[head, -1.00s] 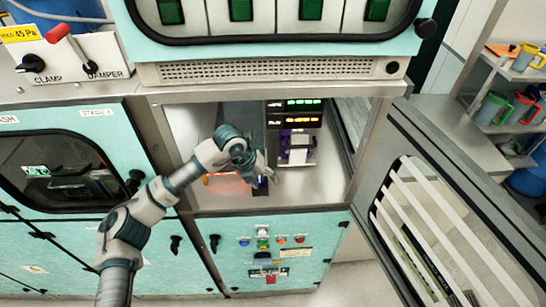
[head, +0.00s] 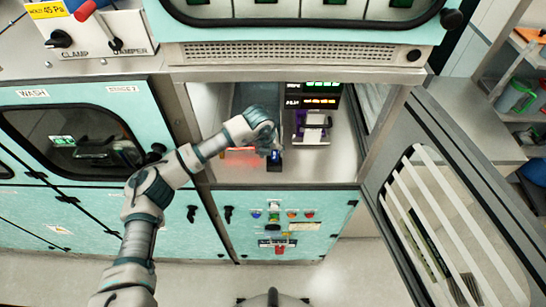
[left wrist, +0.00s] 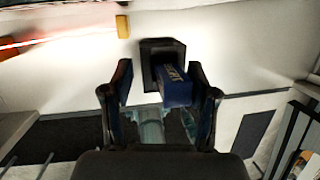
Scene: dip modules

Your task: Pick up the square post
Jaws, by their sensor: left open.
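The square post appears to be the dark blue block with pale lettering (left wrist: 173,88) in the left wrist view. It stands in a black square holder (left wrist: 152,48). In the head view the small blue post (head: 275,155) and its dark holder (head: 275,166) are near the front edge of the open bay. My left gripper (head: 270,150) is right at the post and partly hides it. In the left wrist view the open fingers (left wrist: 160,75) appear on either side of the post, which lies nearer the right finger. I cannot tell whether either finger touches it.
The bay's metal floor (head: 325,167) has free room at the right. A purple and white device (head: 311,127) stands behind the post, below lit displays (head: 318,101). Red light glows left of the gripper. A slatted door (head: 440,220) stands open at right.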

